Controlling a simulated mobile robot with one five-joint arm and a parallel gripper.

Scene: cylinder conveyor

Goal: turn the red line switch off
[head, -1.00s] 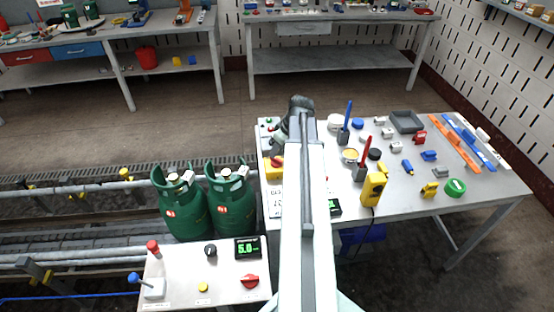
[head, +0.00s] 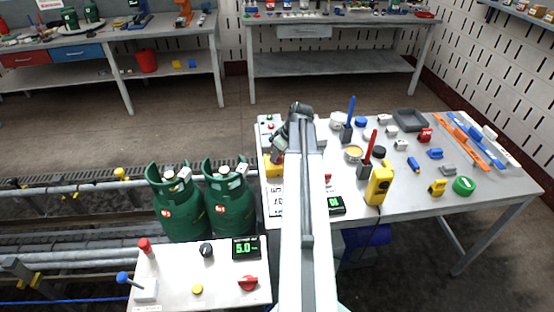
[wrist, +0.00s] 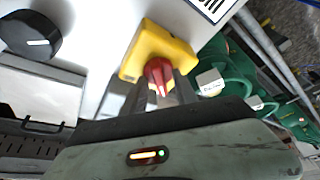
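The red line switch is a red rotary knob (wrist: 158,75) on a yellow square base (wrist: 176,47) in the wrist view. In the head view, the yellow base (head: 270,168) shows at the left edge of the right-hand table, with its knob mostly hidden by my gripper (head: 277,156). In the wrist view my gripper (wrist: 160,88) has its grey fingers apart, one on each side of the red knob. I cannot tell whether they touch it. A pale mark on the knob runs toward my gripper.
A black knob (wrist: 30,36) is left of the switch in the wrist view. Another red knob (head: 249,283) sits on the front panel (head: 222,292). Green gas cylinders (head: 232,208) stand left of the table (head: 420,196), which holds tools and several small parts.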

